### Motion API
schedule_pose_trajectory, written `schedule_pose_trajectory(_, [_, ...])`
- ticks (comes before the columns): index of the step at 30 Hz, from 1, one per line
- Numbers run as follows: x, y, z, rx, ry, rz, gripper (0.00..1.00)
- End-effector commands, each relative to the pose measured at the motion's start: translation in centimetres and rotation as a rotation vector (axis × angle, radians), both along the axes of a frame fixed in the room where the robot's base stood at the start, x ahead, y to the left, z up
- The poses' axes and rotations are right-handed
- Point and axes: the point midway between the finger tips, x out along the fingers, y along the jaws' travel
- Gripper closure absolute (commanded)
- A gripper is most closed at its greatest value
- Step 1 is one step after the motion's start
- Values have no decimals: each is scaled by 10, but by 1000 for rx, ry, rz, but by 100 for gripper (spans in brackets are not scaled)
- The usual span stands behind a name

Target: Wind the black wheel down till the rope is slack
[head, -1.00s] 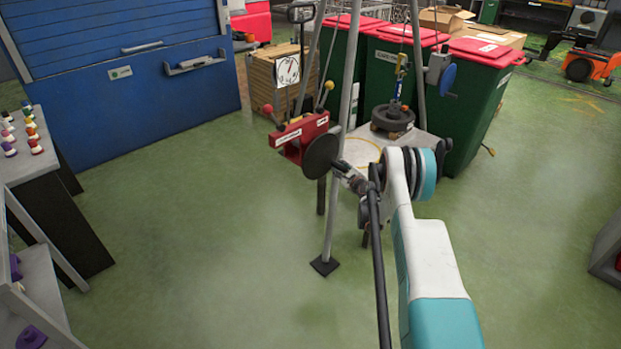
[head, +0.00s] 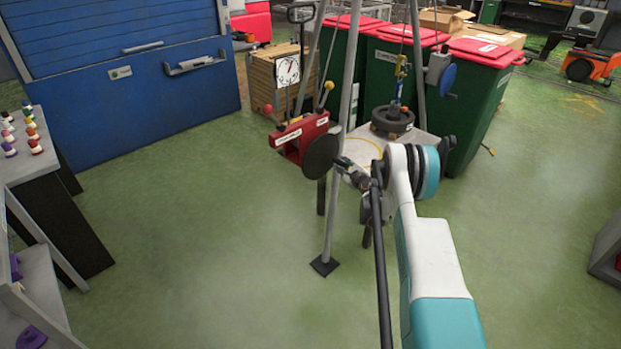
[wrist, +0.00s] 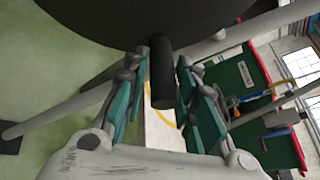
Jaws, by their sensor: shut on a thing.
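The black wheel (head: 321,155) is a dark disc on the near side of a red winch housing (head: 301,137) on the tripod frame. In the wrist view the wheel (wrist: 140,18) fills the top, and its black peg handle (wrist: 162,82) sticks out between my fingers. My gripper (head: 349,169) is shut on this handle; its teal-padded fingers also show in the wrist view (wrist: 163,68). A dark round weight (head: 392,120) sits on wood on a small table. A blue and yellow hook piece (head: 401,70) hangs above it. The rope (head: 404,30) above looks straight; its tension is unclear.
A grey tripod leg (head: 340,170) stands close by my gripper. Red-lidded green bins (head: 480,90) stand behind. A shelf with coloured knobs (head: 18,150) is at left. The green floor is clear in front.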

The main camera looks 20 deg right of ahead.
Motion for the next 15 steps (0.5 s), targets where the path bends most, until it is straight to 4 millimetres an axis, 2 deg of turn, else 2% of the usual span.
schedule_pose_trajectory(4, [1, -4, 6, 5, -4, -5, 100])
schedule_pose_trajectory(15, [2, -5, 7, 5, -4, -5, 100])
